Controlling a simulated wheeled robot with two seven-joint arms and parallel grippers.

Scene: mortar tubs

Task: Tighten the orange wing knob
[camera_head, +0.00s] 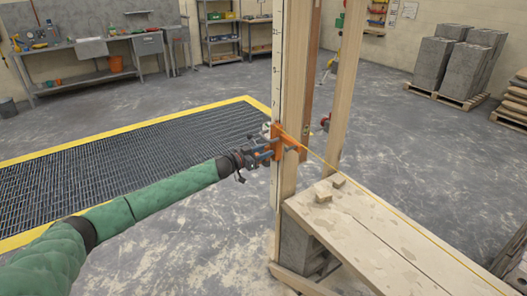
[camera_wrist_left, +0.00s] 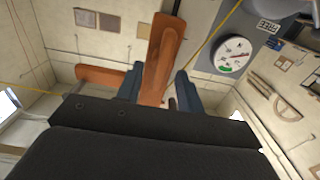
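An orange clamp (camera_head: 287,142) sits on the upright wooden post in the head view, with a taut yellow line running from it. In the left wrist view, an orange wing knob (camera_wrist_left: 161,48) stands between the two blue-grey fingers of my left gripper (camera_wrist_left: 158,90). A gap shows between the knob and the right-hand finger, so the fingers look open around it. In the head view my left gripper (camera_head: 264,150) is at the clamp's left side; the knob cannot be made out there. My right gripper is not in view.
The wooden post (camera_head: 286,90) rises beside a plank bench (camera_head: 365,232) with small wood blocks on it. A yellow-edged floor grate (camera_head: 120,145) lies left. A round dial gauge (camera_wrist_left: 233,53) is close by in the wrist view. Stacked grey blocks (camera_head: 435,65) stand far right.

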